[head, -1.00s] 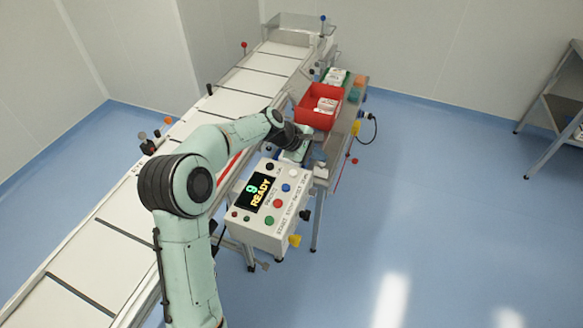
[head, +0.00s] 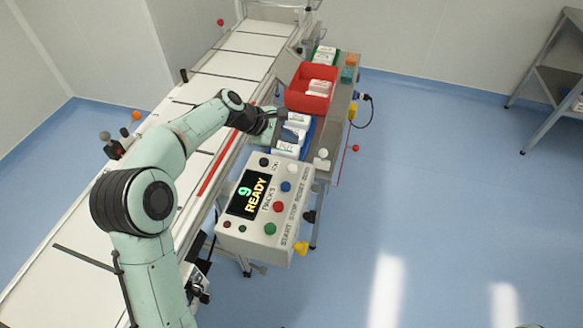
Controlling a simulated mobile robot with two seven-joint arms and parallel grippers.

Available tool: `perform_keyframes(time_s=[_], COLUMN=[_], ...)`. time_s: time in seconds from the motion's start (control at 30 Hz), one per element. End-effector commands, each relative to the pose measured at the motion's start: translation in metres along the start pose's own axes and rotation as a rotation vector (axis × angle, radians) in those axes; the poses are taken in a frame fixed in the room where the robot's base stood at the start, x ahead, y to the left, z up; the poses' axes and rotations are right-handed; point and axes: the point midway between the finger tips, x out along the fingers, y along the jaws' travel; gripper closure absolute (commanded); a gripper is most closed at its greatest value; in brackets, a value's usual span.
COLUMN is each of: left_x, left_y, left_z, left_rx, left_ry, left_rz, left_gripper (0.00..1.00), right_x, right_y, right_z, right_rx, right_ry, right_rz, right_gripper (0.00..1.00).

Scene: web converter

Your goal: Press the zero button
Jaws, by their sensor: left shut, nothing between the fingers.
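The white control box (head: 262,247) stands beside the conveyor, with a screen (head: 248,194) reading "9 READY". Its top carries a row of buttons labelled START, STOP, RESET and ZERO: green (head: 270,229), red (head: 278,207), blue (head: 286,186) and white (head: 293,171). The white one lies at the ZERO end. My left gripper (head: 281,115) is shut and empty, beyond the far end of the box and over the area of the white packs, apart from the buttons. My right gripper is out of the picture.
White packs (head: 287,147) lie just beyond the box. A red bin (head: 309,101) with packs stands behind them on a side table (head: 338,112). The conveyor (head: 210,90) runs along the left. Blue floor (head: 440,190) on the right is clear.

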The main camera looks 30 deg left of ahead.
Motion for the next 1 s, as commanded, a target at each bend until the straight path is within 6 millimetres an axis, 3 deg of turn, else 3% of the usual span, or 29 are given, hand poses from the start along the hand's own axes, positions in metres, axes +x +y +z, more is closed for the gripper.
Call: perform_keyframes(time_s=[0.27, 0.47, 0.73, 1.0], left_x=[0.005, 0.019, 0.048, 0.061], left_y=[-0.004, -0.015, -0.035, -0.045], left_z=[-0.004, -0.015, -0.035, -0.045], left_rx=[-0.001, -0.002, -0.002, -0.001], left_ry=[0.001, 0.001, 0.002, 0.0], left_rz=[-0.001, -0.002, -0.002, -0.001], left_gripper=[1.0, 1.0, 1.0, 1.0], right_x=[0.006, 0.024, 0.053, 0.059], right_y=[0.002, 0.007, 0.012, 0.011], right_z=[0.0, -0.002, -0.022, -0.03], right_rx=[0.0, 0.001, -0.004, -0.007], right_ry=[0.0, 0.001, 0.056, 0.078], right_rz=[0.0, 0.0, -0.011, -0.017], right_gripper=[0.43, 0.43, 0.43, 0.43])
